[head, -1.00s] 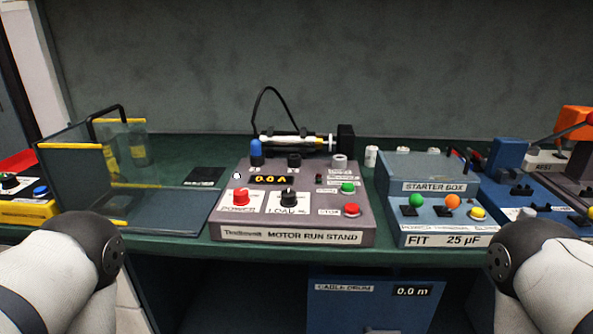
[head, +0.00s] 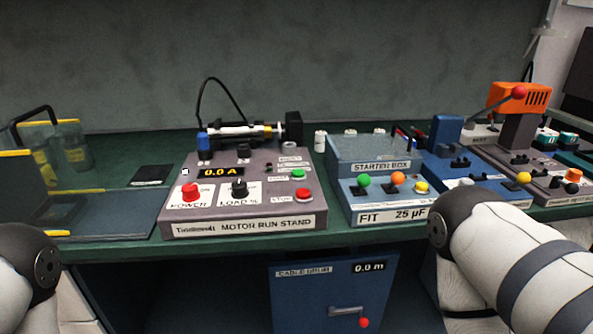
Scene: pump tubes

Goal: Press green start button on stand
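The motor run stand (head: 240,224) is a grey sloped box on the green bench, left of centre in the head view. Its green start button (head: 298,174) is on the right of the panel, above the red stop button (head: 303,195). A red power knob (head: 191,191) and a black load knob (head: 239,188) are on the left. Its display (head: 223,172) reads 0.0 A. My two arms show at the lower left and lower right, apart from the stand. Neither gripper is in the frame.
The starter box (head: 381,168) stands right of the stand, with blue units and an orange machine (head: 520,97) beyond. A clear guard with yellow edges (head: 17,154) is at the left. A blue cable drum box (head: 333,297) with a crank is below the bench edge.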

